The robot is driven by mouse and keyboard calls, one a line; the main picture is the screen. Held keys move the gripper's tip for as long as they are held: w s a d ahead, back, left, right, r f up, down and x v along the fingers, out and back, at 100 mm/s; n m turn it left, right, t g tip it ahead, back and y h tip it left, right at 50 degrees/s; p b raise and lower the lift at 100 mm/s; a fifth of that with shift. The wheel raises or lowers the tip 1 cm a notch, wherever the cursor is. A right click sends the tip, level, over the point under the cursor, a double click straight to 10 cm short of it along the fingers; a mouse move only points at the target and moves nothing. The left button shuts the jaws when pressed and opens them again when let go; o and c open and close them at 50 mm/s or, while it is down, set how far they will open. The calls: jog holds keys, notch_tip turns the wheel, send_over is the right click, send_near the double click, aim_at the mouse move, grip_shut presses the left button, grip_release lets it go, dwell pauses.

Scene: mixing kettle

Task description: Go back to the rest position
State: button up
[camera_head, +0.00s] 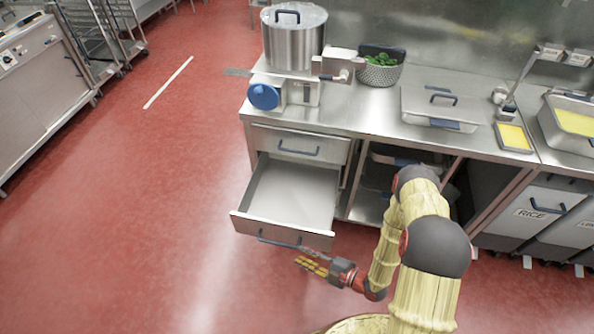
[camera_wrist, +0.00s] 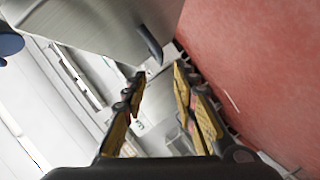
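My gripper (camera_head: 318,258) is at the end of my bent arm, in front of the open lower drawer (camera_head: 290,200) under the counter. In the wrist view, the two yellow-padded fingers of my gripper (camera_wrist: 160,105) stand apart with nothing between them. The drawer's dark handle (camera_head: 278,241) is close to the fingers in the head view; whether they touch is unclear. The drawer is pulled well out and looks empty. The drawer above it (camera_head: 298,143) is shut.
Red floor (camera_head: 130,220) is clear at left.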

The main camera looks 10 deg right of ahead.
jog(key=s+a+r+n+g+y, duration=0.25)
jog(key=s+a+n+g, duration=0.25)
jog(key=s+n, duration=0.5)
jog(key=s+d+r+n+g+h, duration=0.15)
jog(key=r+n+g, duration=0.3)
jog(key=n, duration=0.45)
jog(key=s+d+r+n+g, duration=0.1)
jog(key=s+r+n+g, duration=0.25)
jog(key=r+n, duration=0.35)
jog(key=d+r+n+t+h, duration=0.1)
jog(key=d+r+n+h, duration=0.55)
jog(key=r+n, duration=0.35)
jog(key=d+r+n+t+h, duration=0.1)
jog(key=d+r+n+h, duration=0.5)
jog(key=r+n, duration=0.4)
notch_tip(320, 180, up, 18)
jog(key=n+t, duration=0.4)
jog(key=t, duration=0.3)
jog(key=shift+d+h, duration=0.2)
jog(key=shift+h, duration=0.15)
